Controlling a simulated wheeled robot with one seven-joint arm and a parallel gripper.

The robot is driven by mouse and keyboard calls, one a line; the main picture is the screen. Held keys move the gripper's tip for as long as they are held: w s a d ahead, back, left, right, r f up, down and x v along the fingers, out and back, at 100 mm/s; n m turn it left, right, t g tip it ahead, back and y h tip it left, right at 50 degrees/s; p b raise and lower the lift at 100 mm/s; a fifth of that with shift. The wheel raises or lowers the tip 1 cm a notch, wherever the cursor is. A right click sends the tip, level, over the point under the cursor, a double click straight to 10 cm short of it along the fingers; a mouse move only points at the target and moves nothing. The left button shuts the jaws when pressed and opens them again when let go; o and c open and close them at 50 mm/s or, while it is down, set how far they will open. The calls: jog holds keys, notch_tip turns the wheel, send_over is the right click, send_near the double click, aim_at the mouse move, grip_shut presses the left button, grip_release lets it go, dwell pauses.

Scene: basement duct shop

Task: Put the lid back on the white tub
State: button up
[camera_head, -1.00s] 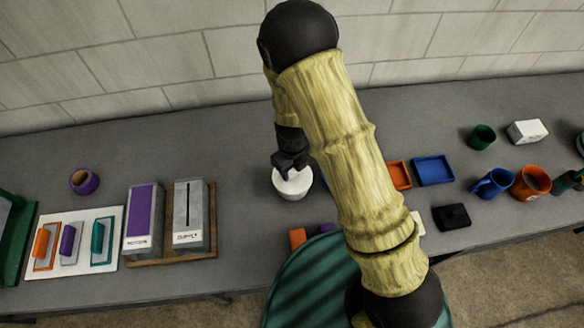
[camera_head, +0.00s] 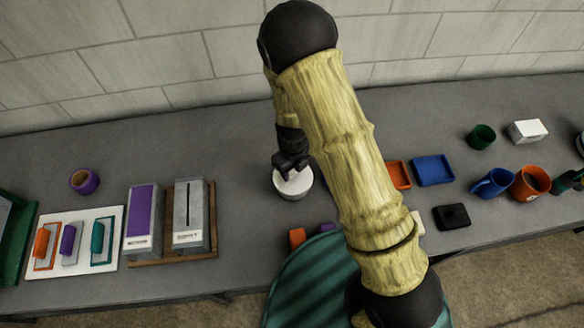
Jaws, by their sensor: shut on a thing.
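The white tub (camera_head: 293,190) stands on the grey bench near the middle, with a white round top that looks like its lid (camera_head: 297,182). My gripper (camera_head: 289,171), black, is directly over the tub and shut on the lid, at its far side as seen from here. The lid appears to lie on or just at the tub's rim; I cannot tell whether it is fully seated. My gripper's fingers hide the back part of the lid.
To the right are an orange tray (camera_head: 398,174), a blue tray (camera_head: 433,169), a black box (camera_head: 452,216) and mugs (camera_head: 492,183). Bench behind the tub is clear.

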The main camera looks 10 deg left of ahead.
dwell(0.8)
jog(key=o, duration=1.5)
jog(key=shift+r+p, duration=3.55)
jog(key=shift+p, duration=0.2)
grip_shut()
